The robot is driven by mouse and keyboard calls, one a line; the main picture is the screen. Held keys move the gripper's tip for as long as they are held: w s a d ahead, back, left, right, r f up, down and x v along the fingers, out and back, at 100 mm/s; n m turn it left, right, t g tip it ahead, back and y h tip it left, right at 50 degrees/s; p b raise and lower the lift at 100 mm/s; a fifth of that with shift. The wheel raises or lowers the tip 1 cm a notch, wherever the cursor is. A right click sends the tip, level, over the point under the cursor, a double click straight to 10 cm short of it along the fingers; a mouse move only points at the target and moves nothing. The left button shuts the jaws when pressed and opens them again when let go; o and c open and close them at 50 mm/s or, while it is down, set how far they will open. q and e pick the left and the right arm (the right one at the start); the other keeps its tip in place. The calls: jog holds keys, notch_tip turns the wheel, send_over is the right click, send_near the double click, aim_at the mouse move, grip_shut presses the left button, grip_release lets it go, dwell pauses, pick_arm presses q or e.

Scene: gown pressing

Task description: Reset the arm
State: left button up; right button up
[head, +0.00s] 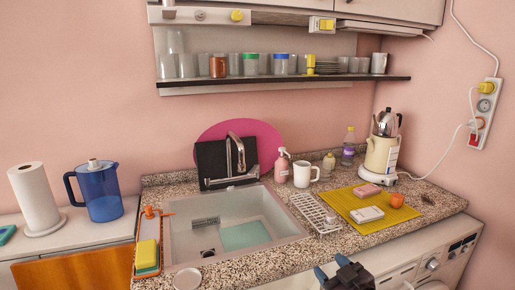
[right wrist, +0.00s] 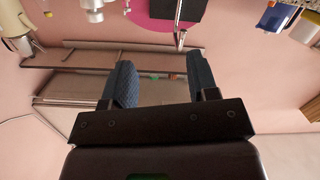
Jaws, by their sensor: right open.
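My right gripper (head: 332,268) is at the bottom edge of the head view, in front of the counter's front edge. Its two blue fingers are apart with nothing between them. In the right wrist view the gripper (right wrist: 160,80) also shows open and empty, with both ribbed blue fingers standing clear of each other. My left gripper and arm are in neither view.
A granite counter (head: 240,263) holds a sink (head: 183,252), a white mug (head: 306,173), a yellow mat (head: 390,219) and a kettle (head: 381,155). A blue pitcher (head: 98,193) and paper roll (head: 35,198) stand left. A shelf (head: 285,83) with cups hangs above.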

jog(key=s+d+f+m+g+h, duration=0.1)
jog(key=s+d+f+m+h, duration=0.1)
jog(key=s+f, duration=0.5)
jog(key=s+d+f+m+g+h, duration=0.1)
jog(key=s+d+f+m+h, duration=0.1)
jog(key=s+d+f, duration=0.2)
jog(key=s+d+f+m+g+h, duration=0.2)
jog(key=s+d+f, duration=0.2)
jog(key=s+f, duration=0.6)
jog(key=s, duration=0.6)
jog(key=shift+s+f, duration=0.3)
jog(key=shift+s, duration=0.05)
